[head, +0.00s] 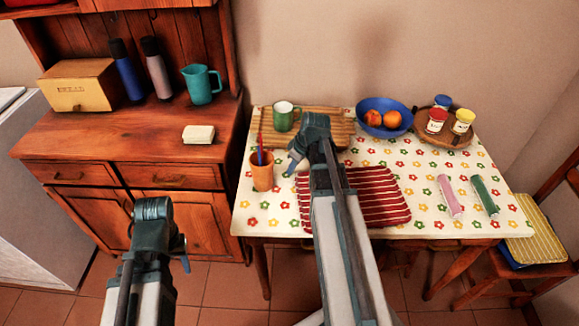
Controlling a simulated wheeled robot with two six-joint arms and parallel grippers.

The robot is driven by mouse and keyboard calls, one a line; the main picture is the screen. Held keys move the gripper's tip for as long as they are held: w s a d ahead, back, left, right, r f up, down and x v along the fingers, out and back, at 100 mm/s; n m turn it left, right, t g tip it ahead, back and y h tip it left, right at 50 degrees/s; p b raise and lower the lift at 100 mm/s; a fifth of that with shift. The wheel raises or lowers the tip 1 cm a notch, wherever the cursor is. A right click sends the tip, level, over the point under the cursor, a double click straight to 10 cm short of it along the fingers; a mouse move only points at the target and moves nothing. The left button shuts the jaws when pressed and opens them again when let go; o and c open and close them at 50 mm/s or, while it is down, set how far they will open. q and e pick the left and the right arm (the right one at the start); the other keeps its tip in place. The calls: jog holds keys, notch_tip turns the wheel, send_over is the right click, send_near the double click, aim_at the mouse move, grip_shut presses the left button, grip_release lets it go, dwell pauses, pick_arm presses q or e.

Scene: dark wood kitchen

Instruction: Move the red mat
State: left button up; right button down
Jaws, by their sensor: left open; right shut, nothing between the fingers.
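The red mat (378,197), with thin white stripes, lies flat on the flowered tablecloth (420,165) near the middle of the table. My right arm crosses over it and hides part of its left side. My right gripper (292,168) is shut and empty, above the table by the mat's upper left corner, between the mat and an orange cup. My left gripper (186,264) is open and empty, low in front of the wooden cabinet and well left of the table.
The orange cup (262,172) holds pens close to my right gripper. A green mug (284,116) stands on a wooden board (258,128) behind. A blue fruit bowl (372,106) and a jar tray (452,142) are farther back. Pink (449,196) and green (485,196) rolls lie right.

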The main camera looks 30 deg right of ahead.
jog(key=shift+w+a, duration=0.2)
jog(key=shift+w, duration=0.3)
jog(key=w, duration=0.1)
jog(key=w+a, duration=0.1)
jog(key=shift+w+a+r+p, duration=0.15)
jog(key=shift+w+r+p, duration=0.15)
jog(key=shift+w+p, duration=0.1)
jog(key=p+v, duration=0.8)
jog(key=v, duration=0.1)
jog(key=shift+s+p, duration=0.3)
jog(key=shift+p, duration=0.05)
jog(key=shift+r, duration=0.1)
